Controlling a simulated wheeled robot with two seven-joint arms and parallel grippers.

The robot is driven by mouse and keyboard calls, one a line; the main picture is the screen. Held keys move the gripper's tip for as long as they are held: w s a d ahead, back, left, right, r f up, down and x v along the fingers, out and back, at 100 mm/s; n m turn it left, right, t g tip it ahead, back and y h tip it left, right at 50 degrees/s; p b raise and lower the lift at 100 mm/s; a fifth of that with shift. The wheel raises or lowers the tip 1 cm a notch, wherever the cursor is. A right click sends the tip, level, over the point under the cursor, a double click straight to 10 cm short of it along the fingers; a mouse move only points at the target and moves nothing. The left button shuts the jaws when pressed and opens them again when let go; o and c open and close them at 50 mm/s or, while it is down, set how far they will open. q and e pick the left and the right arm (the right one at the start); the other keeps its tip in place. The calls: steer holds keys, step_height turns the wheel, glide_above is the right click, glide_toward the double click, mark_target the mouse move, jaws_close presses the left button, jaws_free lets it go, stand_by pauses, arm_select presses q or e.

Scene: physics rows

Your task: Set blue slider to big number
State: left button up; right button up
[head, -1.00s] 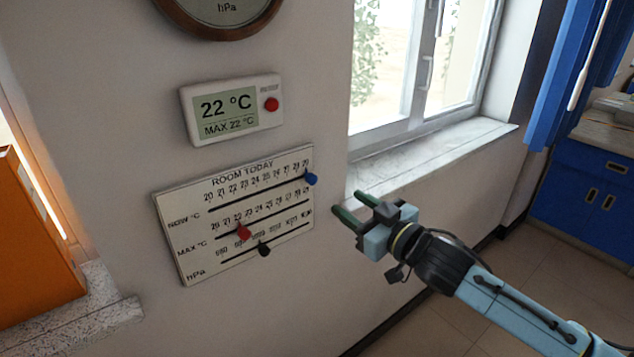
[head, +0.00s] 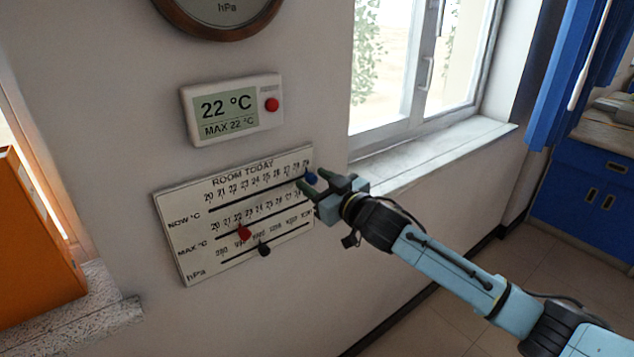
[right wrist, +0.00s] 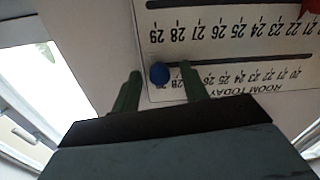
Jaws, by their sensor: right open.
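The blue slider (head: 311,177) is a small round knob at the right end of the top slot, "NOW °C", on the white "ROOM TODAY" board (head: 190,262), by the number 29. My right gripper (head: 310,181) is open at the board's right edge. In the right wrist view, the blue slider (right wrist: 159,75) shows between the two green fingertips, with a gap at each side. The display (head: 189,114) above the board shows a big "22 °C" and a smaller "MAX 22 °C". My left gripper is out of view.
A red slider (head: 243,232) sits in the middle slot and a black slider (head: 264,249) in the bottom slot. A window sill (head: 440,147) juts out right of the board. An orange object (head: 35,250) stands at the left.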

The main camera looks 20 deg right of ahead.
jaws_close()
